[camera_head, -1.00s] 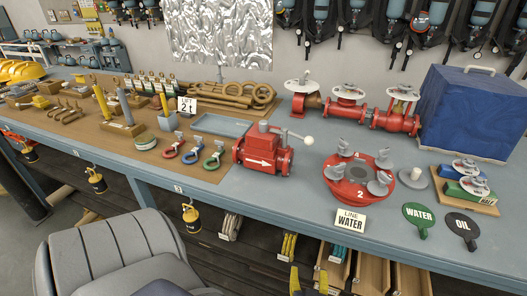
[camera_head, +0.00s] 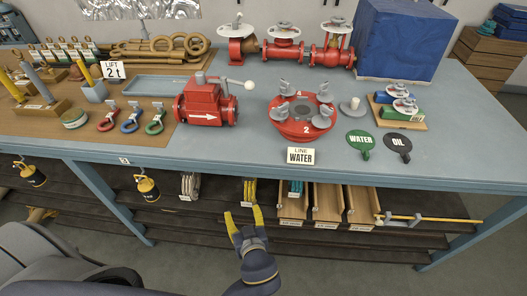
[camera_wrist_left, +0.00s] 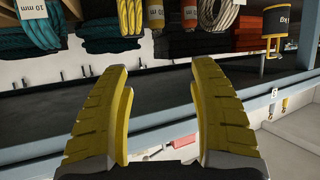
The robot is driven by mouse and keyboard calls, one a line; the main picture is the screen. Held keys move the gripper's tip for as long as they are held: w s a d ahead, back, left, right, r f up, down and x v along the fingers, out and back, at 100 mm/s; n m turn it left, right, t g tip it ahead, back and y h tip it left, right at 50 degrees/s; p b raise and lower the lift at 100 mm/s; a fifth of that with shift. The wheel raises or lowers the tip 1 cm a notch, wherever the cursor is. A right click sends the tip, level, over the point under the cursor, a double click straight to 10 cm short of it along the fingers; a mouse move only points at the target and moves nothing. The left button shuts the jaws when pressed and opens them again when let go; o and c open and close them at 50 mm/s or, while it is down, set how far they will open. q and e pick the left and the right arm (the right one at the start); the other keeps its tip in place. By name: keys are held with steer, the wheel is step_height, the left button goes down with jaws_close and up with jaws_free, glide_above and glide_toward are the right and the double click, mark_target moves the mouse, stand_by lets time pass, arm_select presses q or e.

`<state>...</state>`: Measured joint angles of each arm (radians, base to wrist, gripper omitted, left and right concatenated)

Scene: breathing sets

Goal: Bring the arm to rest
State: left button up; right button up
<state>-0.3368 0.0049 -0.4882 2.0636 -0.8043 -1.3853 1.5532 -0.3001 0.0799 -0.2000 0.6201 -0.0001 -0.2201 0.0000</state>
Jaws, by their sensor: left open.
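My left gripper (camera_head: 244,212) has yellow fingers and a dark blue wrist. In the head view it sits low in front of the bench, before the lower shelf. Its fingers are spread, pointing up in the picture, with nothing between them. In the left wrist view my left gripper (camera_wrist_left: 159,68) also shows open and empty, with the dark shelf beyond its tips. My right gripper is in neither view.
The blue bench (camera_head: 230,155) carries a red valve block (camera_head: 205,103), a red round flange (camera_head: 303,120) and a LINE WATER sign (camera_head: 300,156). Below are wooden trays (camera_head: 328,205) and a yellow-black lantern-like item (camera_head: 147,188).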

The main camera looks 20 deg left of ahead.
arm_select(q)
steer(key=d+f+m+h, duration=0.5)
steer(key=d+f+m, duration=0.2)
steer(key=f, duration=0.5)
steer(key=s+d+f+m+g+h, duration=0.15)
steer(key=s+f, duration=0.25)
steer(key=f, duration=0.6)
steer(key=s+f+m+g+h, duration=0.1)
steer(key=s+f+m+g, duration=0.25)
steer(key=f, duration=0.55)
steer(key=s+a+f+g, duration=0.1)
steer(key=s+a+f, duration=0.2)
steer(key=s+f, duration=0.4)
steer(key=s+a+f+g, duration=0.1)
steer(key=s+a+f, duration=0.2)
steer(key=s+f, duration=0.4)
steer(key=s+a+f+g, duration=0.1)
steer(key=s+a+f, duration=0.1)
steer(key=s, duration=0.3)
steer(key=s+a+f+n+g, duration=0.1)
steer(key=s+a+f, duration=0.1)
steer(key=s+a, duration=0.2)
steer(key=s+a+f, duration=0.2)
steer(key=s, duration=0.3)
steer(key=shift+s+a+f+g, duration=0.15)
steer(key=shift+s+a+g, duration=0.25)
